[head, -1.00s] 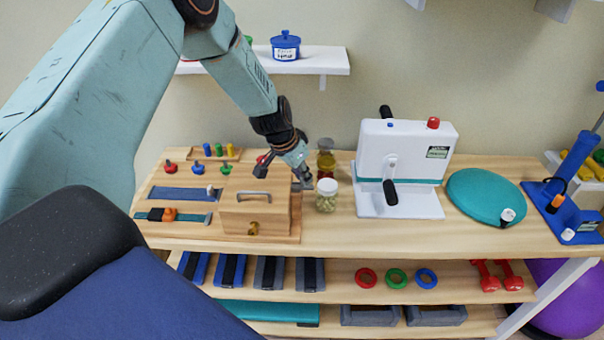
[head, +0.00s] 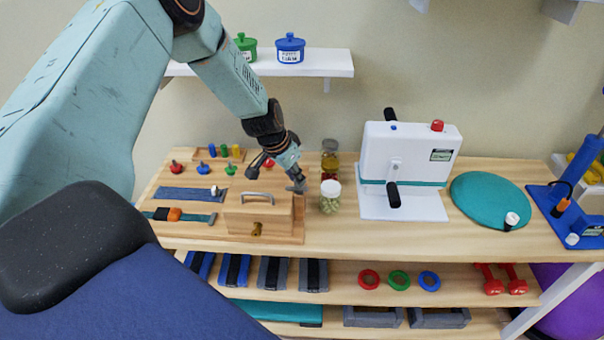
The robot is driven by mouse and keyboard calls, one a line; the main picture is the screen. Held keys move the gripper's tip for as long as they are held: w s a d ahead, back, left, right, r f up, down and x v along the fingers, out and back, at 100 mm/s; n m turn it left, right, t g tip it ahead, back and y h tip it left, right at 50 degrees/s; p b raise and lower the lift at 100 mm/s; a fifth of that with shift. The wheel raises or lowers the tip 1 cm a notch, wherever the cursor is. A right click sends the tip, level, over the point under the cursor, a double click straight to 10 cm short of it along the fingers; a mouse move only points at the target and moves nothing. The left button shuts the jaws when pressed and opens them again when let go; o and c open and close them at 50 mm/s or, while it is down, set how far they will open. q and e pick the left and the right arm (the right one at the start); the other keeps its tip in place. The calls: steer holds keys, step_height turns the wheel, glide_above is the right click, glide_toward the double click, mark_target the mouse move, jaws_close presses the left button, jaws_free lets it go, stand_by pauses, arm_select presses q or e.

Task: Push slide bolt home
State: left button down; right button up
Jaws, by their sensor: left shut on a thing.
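A wooden box (head: 257,217) with a grey top handle and a brass latch on its front stands on the activity board at the left of the table. My left gripper (head: 297,185) points down at the box's right back corner. Its jaws are shut on a small part there, apparently the slide bolt, which the fingers mostly hide. I cannot tell how far the bolt is in. My right gripper is not in view.
A jar with a white lid (head: 330,197) stands close to the right of the gripper, with an amber bottle (head: 330,160) behind it. A white crank machine (head: 408,157) is further right.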

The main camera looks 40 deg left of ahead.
arm_select(q)
steer(key=shift+s, duration=0.1)
steer(key=c, duration=1.7)
jaws_free()
steer(key=shift+f, duration=0.1)
steer(key=o, duration=0.4)
steer(key=shift+s+a, duration=0.2)
steer(key=shift+a, duration=0.1)
steer(key=shift+w+d+r, duration=0.2)
steer(key=shift+w+d, duration=0.05)
steer(key=shift+s+a+r, duration=0.3)
steer(key=shift+s+r, duration=0.15)
steer(key=shift+r, duration=0.35)
steer(key=shift+v, duration=5)
steer(key=shift+s+d, duration=0.1)
steer(key=shift+d, duration=0.05)
